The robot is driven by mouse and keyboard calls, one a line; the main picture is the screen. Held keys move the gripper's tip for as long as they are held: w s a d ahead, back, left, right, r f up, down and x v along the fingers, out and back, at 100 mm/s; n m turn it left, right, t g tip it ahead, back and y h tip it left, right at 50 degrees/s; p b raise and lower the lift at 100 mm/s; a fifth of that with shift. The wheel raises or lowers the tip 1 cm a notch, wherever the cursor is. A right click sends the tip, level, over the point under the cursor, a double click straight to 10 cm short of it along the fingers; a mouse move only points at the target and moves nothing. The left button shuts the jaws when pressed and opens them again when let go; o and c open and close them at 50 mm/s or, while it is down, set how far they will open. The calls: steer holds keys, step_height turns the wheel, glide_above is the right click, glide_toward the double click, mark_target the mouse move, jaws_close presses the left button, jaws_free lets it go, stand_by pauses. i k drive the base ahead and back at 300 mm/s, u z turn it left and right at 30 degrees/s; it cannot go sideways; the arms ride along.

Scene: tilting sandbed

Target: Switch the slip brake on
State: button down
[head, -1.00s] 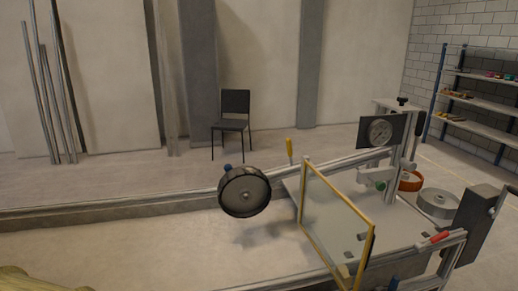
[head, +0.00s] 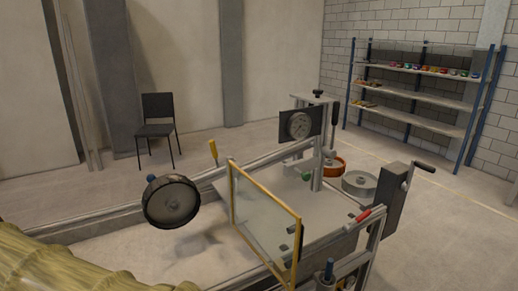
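No part in the head view is labelled as the slip brake, and I cannot tell which control it is. The tilting sandbed rig bears several: a yellow upright handle (head: 213,152) on the far rail, a red-gripped lever (head: 363,215) at the near right corner, a green knob (head: 306,176) below the dial gauge (head: 300,125), and a blue-topped knob (head: 329,268) at the bottom. A dark wheel (head: 171,202) hangs over the sand at left. My ridged tan arm (head: 60,268) seems to fill the lower left corner. My gripper is out of view.
A dark box with a crank (head: 395,200) stands at right. An orange ring (head: 333,166) and grey wheel (head: 360,184) lie behind. A chair (head: 157,128) and shelves (head: 420,90) stand farther back; floor between is clear.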

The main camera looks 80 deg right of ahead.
mark_target(213, 146)
steer(key=z, duration=1.45)
steer(key=i, duration=0.4)
